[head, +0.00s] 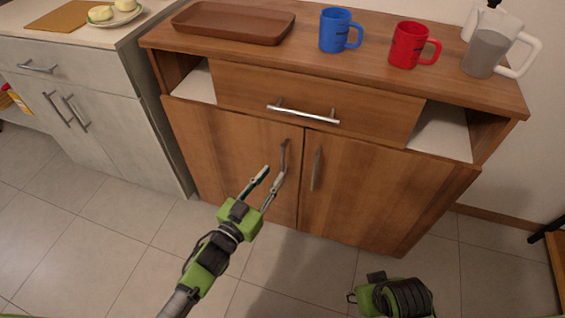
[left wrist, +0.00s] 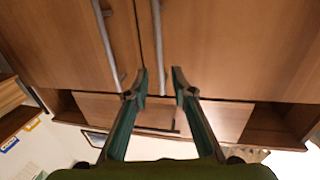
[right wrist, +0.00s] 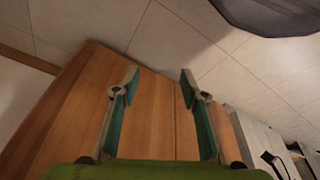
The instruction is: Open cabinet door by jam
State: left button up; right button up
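The wooden cabinet (head: 330,75) has a left door (head: 228,150) and a right door (head: 375,190), both closed. The left door's upright metal handle (head: 283,155) and the right door's handle (head: 316,170) stand near the middle seam. My left gripper (head: 272,172) is open just in front of the left handle. In the left wrist view, upside down, one handle (left wrist: 158,45) lines up between the open fingertips (left wrist: 159,74); contact cannot be told. My right gripper (right wrist: 160,72) is open and empty, low before the right door. I cannot make out any jam.
A drawer with a bar handle (head: 303,112) lies above the doors. On top are a brown tray (head: 232,22), blue mug (head: 336,32), red mug (head: 408,45) and clear pitcher (head: 487,52). A grey cabinet (head: 75,80) adjoins at left. Floor in front is clear.

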aim_at(282, 162)
pick_arm(q)
jog(key=b+x, duration=0.1)
jog(key=x, duration=0.5)
jog(key=shift+w+f, duration=0.1)
jog(key=shift+w+d, duration=0.3)
jog(key=shift+w, duration=0.15)
pick_arm(e)
jog(key=shift+w+v, duration=0.2)
jog(key=shift+v, duration=2.55)
jog(key=shift+d, duration=0.1)
pick_arm(q)
grip_shut()
